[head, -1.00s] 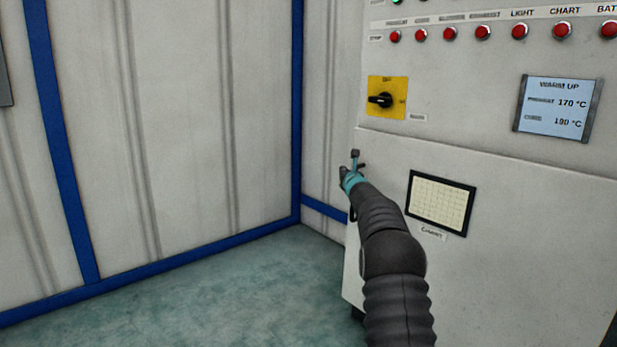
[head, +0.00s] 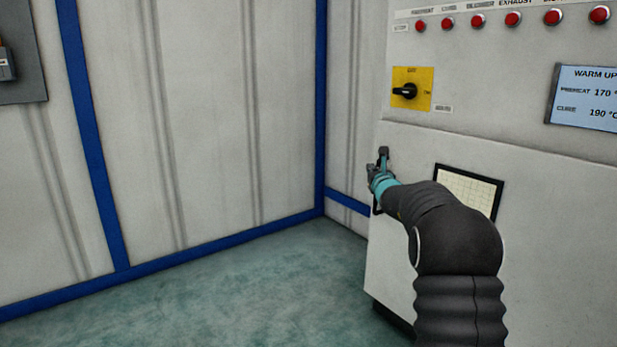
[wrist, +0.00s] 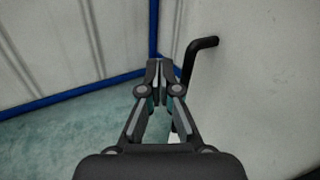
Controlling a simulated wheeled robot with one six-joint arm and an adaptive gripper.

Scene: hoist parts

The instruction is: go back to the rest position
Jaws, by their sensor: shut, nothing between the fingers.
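My gripper (head: 380,163) is at the end of my dark sleeved arm, in front of the left edge of the white control cabinet (head: 400,250). In the wrist view my gripper (wrist: 159,70) has its fingertips together with nothing between them. A black bent handle (wrist: 201,58) on the cabinet side shows just right of the fingertips; it appears apart from them. In the head view my arm and gripper largely cover that spot.
The cabinet carries a yellow rotary switch (head: 411,90), a row of red buttons (head: 478,20), a display (head: 588,97) and a chart panel (head: 468,188). White wall panels (head: 200,120) with blue frames stand left. The green floor (head: 240,285) there is clear.

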